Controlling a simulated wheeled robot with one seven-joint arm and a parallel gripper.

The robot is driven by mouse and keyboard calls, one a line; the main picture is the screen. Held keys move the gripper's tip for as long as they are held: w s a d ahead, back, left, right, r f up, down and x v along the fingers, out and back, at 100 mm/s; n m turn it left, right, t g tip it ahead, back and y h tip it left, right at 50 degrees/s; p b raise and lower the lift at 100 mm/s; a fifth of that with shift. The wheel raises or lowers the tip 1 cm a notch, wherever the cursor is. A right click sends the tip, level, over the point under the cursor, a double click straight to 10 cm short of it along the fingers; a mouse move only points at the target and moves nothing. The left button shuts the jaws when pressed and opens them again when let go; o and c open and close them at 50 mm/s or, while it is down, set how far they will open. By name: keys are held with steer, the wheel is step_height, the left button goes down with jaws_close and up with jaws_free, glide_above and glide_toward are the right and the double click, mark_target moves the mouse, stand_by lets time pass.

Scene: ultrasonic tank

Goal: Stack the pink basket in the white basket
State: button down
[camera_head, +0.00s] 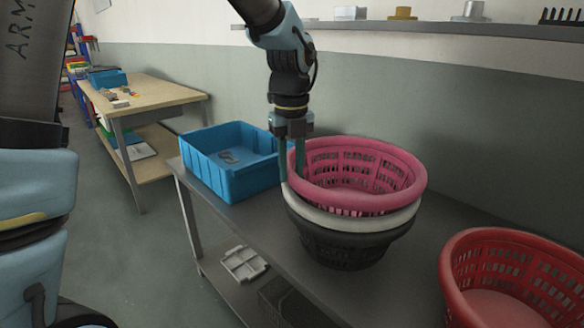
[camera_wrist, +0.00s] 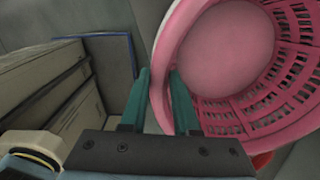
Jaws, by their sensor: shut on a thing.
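The pink basket (camera_head: 408,190) is nested in the white basket (camera_head: 330,219). Its rim stands just above the white rim and looks roughly level. The white basket sits in a black basket (camera_head: 345,247) on the grey table. My gripper (camera_head: 291,172) is shut on the left side of the pink rim, with one green finger outside and one inside. In the wrist view the pink basket (camera_wrist: 240,60) shows from above, its rim between the fingers of my gripper (camera_wrist: 160,90). Most of the white basket's body is hidden.
A blue bin (camera_head: 225,190) stands on the table to the left. A red basket (camera_head: 470,262) is at the front right. A wall shelf (camera_head: 420,30) with small items runs behind. A wooden workbench (camera_head: 165,95) stands at the back left.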

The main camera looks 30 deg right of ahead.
steer(key=c, duration=0.6)
jaws_free()
steer(key=shift+c, duration=0.2)
step_height(320, 180, up, 12)
steer(key=w+a+f+n, duration=0.3)
steer(key=a+f+n, duration=0.2)
steer(key=a+n, duration=0.4)
steer(key=w+a+f+n, duration=0.4)
steer(key=a+f+n, duration=0.1)
steer(key=a+n, duration=0.4)
steer(key=s+a+f+n, duration=0.2)
steer(key=a+f+n, duration=0.2)
steer(key=a+n, duration=0.4)
steer(key=s+a+f+n+t, duration=0.1)
steer(key=s+a+f+n, duration=0.2)
steer(key=a+n, duration=0.5)
steer(key=shift+f+n+t, duration=0.3)
steer(key=shift+f+n, duration=0.05)
steer(key=shift+n, duration=0.85)
